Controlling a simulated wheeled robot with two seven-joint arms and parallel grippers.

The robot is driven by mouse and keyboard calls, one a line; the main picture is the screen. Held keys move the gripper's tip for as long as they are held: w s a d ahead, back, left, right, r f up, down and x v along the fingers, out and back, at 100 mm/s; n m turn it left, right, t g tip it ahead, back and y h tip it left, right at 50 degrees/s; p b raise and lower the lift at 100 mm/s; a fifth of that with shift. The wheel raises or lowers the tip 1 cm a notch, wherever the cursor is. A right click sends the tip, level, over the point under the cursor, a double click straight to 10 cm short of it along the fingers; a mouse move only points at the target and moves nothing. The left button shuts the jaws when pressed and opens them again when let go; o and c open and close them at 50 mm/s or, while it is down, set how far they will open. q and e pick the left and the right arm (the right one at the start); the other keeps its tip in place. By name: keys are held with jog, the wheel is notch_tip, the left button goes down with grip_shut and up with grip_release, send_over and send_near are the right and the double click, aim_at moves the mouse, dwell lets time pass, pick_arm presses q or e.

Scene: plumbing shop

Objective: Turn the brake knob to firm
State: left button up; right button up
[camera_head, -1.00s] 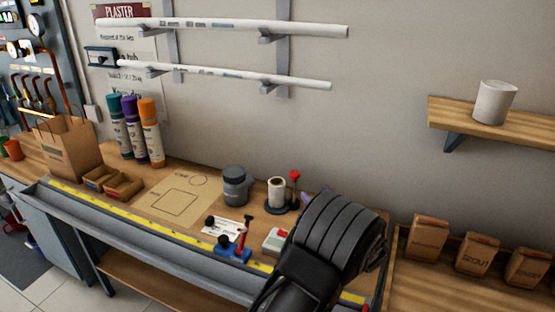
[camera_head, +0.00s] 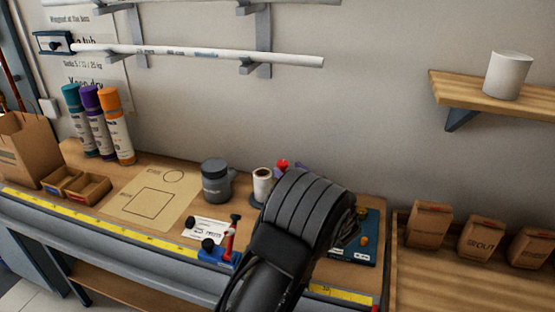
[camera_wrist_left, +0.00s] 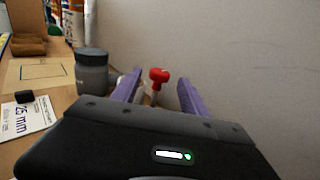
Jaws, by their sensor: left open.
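A red knob (camera_head: 282,163) stands up beside a pale roll (camera_head: 262,184) on a dark round base on the bench; I cannot tell for sure that it is the brake knob. It also shows in the left wrist view (camera_wrist_left: 158,75), on a pale stem. My left gripper (camera_wrist_left: 160,79) has purple fingers spread apart and empty. The knob appears between the fingers, a little beyond the tips, with no contact visible. In the head view my dark left arm hides most of the gripper and part of the bench. Any firm marking is not readable.
A grey lidded jar (camera_head: 215,182) stands left of the roll. A blue clamp with a red handle (camera_head: 229,240) and a white card (camera_head: 204,231) lie nearer. The wall (camera_head: 380,110) is close behind.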

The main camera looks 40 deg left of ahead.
aim_at(280, 161)
pick_arm(q)
jog(key=p+x, duration=0.1)
jog(key=x, duration=0.6)
jog(key=shift+p, duration=0.3)
jog(key=shift+w+a+f, duration=0.1)
jog(key=shift+w+a, duration=0.1)
jog(key=shift+a, duration=0.2)
grip_shut()
